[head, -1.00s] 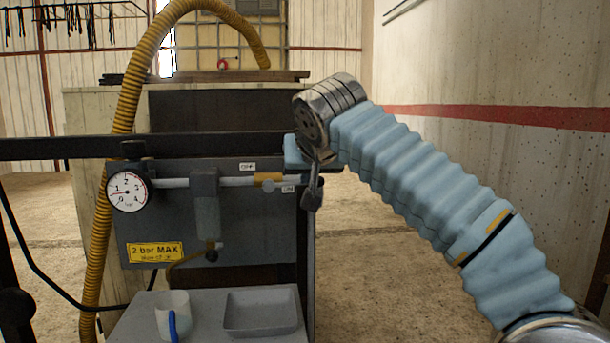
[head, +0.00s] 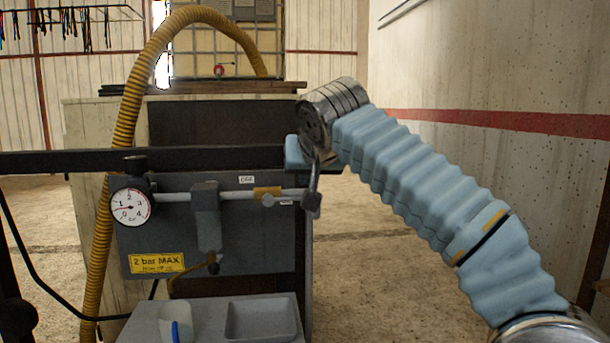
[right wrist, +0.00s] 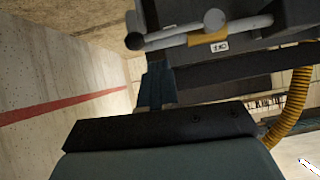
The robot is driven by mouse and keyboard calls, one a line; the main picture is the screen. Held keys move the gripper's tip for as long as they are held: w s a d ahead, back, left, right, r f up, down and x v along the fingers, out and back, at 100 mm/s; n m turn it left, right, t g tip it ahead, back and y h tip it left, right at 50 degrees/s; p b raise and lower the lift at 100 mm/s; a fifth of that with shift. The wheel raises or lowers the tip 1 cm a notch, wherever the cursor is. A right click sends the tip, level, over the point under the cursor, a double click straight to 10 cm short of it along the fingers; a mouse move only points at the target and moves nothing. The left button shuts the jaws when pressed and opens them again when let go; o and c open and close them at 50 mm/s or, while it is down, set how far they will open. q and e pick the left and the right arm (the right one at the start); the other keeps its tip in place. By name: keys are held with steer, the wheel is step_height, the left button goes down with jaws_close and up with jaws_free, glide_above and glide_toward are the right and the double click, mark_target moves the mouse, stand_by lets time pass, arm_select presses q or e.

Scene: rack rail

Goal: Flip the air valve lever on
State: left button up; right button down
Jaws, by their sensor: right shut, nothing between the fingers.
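The air valve has a brass-coloured body (head: 267,192) on the grey pipe of the panel, and it also shows in the right wrist view (right wrist: 208,38). A grey lever with a round end (head: 268,201) lies close along the pipe; the round end is also in the right wrist view (right wrist: 215,18). Small labels sit above and below the pipe; the one above reads OFF. My left gripper is not in view.
A pressure gauge (head: 131,207) is at the panel's left, its needle low. A black rail (head: 70,161) runs above the panel (head: 235,246). Below is a grey shelf with a tray (head: 262,320) and a cup (head: 175,325). Open floor lies to the right.

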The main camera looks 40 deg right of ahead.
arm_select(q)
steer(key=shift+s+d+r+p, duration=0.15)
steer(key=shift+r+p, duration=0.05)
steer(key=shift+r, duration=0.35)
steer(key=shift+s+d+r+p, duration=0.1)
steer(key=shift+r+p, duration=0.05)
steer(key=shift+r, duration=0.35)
arm_select(e)
steer(key=v, duration=1)
steer(key=shift+a+r, duration=0.3)
steer(key=shift+r, duration=0.1)
